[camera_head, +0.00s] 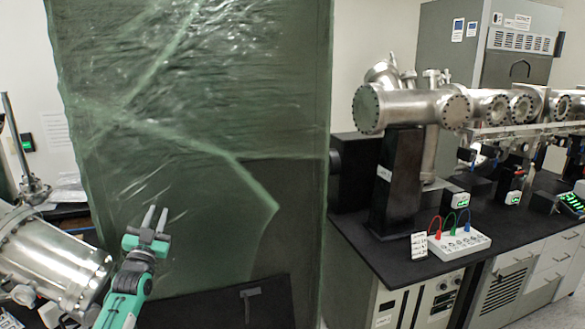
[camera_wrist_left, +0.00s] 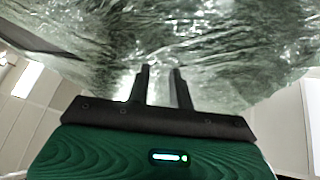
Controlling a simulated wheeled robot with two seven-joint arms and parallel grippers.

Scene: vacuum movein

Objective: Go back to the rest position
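My left gripper (camera_head: 155,218) shows in the head view at the lower left, in front of the green plastic sheet (camera_head: 245,90). Its two fingers point up and stand a little apart, with nothing between them. In the left wrist view the left gripper (camera_wrist_left: 162,72) also shows two separate dark fingers with an empty gap. The crinkled sheet (camera_wrist_left: 220,35) fills the upper part of that view beyond the fingertips. I cannot tell whether the fingers touch it. My right gripper is not in either view.
A metal vacuum chamber (camera_head: 60,262) stands at the left, close to my left arm. At the right, a black-topped bench (camera_head: 375,252) carries steel vacuum tubes (camera_head: 415,108) and a white box (camera_head: 460,243) with coloured cables. A grey cabinet (camera_head: 470,50) stands behind.

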